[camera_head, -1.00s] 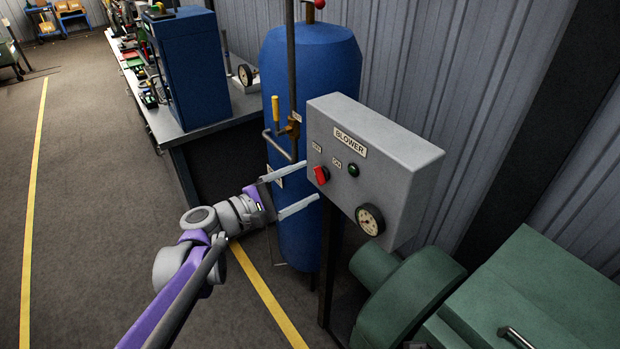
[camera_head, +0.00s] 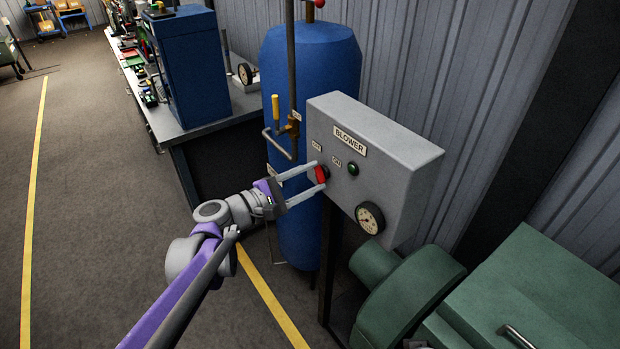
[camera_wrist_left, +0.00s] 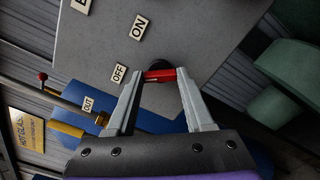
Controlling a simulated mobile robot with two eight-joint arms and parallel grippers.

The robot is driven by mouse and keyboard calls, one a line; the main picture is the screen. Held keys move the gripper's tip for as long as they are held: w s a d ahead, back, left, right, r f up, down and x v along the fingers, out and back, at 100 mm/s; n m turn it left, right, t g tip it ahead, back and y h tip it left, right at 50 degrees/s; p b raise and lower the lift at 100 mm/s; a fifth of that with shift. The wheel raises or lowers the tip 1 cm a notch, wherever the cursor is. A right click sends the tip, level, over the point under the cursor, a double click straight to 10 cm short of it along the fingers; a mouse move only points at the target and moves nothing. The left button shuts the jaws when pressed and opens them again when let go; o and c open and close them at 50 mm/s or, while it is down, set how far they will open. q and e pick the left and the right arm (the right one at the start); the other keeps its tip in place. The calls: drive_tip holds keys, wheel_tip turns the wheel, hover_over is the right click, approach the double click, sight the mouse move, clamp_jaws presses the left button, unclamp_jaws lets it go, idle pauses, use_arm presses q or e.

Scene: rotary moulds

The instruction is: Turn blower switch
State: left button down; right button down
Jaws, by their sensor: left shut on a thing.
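The grey blower box (camera_head: 380,140) stands on a post and bears a BLOWER label (camera_head: 350,142), a green button or lamp (camera_head: 353,169) and a round gauge (camera_head: 370,219). The red switch knob (camera_head: 321,175) is on the left of its front face. My left gripper (camera_head: 318,174) is shut on the red knob, one finger on each side. In the left wrist view the red knob (camera_wrist_left: 160,76) lies between the fingertips, near the OFF label (camera_wrist_left: 119,74), with the ON label (camera_wrist_left: 139,27) further off. My right gripper is not in view.
A blue tank (camera_head: 300,235) with a pipe and yellow-handled valve (camera_head: 275,110) stands just left of the box. Green blower machinery (camera_head: 410,290) is below right. A workbench (camera_head: 190,130) is behind left. The floor at left is open.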

use_arm(q)
drive_tip(key=shift+m, duration=0.3)
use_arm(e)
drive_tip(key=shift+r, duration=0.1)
use_arm(q)
drive_tip(key=m+p, duration=0.1)
drive_tip(key=m, duration=0.1)
drive_tip(key=shift+m, duration=0.3)
drive_tip(key=m+p, duration=0.1)
drive_tip(key=m, duration=0.3)
drive_tip(key=shift+m, duration=0.3)
drive_tip(key=shift+f+m+p, duration=0.1)
drive_tip(key=shift+m+p, duration=1.15)
drive_tip(key=shift+m, duration=2.15)
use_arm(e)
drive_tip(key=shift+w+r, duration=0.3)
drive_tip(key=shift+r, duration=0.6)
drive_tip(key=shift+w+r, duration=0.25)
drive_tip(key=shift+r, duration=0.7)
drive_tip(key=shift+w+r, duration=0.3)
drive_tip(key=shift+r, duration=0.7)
use_arm(q)
drive_tip(key=shift+c, duration=1.4)
unclamp_jaws()
